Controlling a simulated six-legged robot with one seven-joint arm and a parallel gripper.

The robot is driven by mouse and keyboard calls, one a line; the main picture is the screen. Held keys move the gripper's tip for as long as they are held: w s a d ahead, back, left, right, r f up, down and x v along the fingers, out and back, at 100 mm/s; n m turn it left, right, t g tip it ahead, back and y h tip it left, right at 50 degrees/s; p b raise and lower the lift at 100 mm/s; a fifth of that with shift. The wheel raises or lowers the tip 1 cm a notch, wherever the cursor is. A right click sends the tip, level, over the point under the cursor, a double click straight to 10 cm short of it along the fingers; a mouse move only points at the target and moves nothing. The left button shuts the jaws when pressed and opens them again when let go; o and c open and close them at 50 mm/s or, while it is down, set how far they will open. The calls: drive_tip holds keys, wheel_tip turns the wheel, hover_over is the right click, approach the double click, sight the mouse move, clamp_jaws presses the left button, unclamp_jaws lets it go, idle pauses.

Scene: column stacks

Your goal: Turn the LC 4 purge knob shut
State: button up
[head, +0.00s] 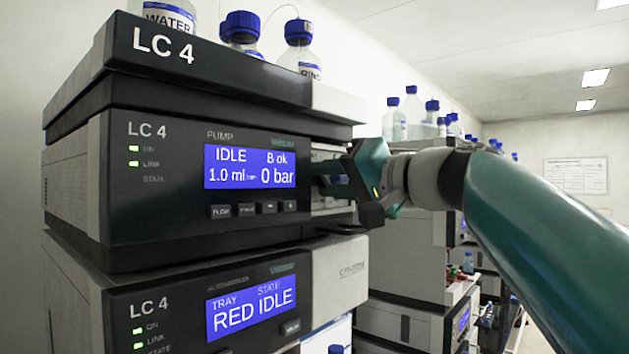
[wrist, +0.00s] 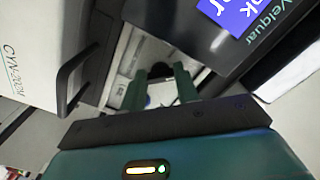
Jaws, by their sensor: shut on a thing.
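The LC 4 pump module (head: 160,170) is dark-fronted, with a blue screen (head: 250,167) reading IDLE, B ok, 1.0 ml and 0 bar. My gripper (head: 328,183) reaches into the light recess at the right end of its front. In the wrist view, my gripper's two green fingers (wrist: 160,82) stand a little apart, shut on the small dark purge knob (wrist: 158,70) between their tips. The knob is mostly hidden by the fingers, and its angle cannot be told. In the head view my gripper hides it.
The LC 4 autosampler (head: 150,310) sits below the pump, its screen reading RED IDLE. Blue-capped bottles (head: 299,58) stand on top of the stack. A black handle-like bar (wrist: 75,78) is close left of the fingers in the wrist view. More stacks stand behind my arm.

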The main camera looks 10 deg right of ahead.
drive_tip(key=m, duration=0.4)
drive_tip(key=shift+r+m, duration=0.1)
drive_tip(key=shift+m, duration=2.1)
drive_tip(key=o, duration=0.7)
drive_tip(key=v, duration=1.4)
drive_tip(key=shift+r, duration=0.1)
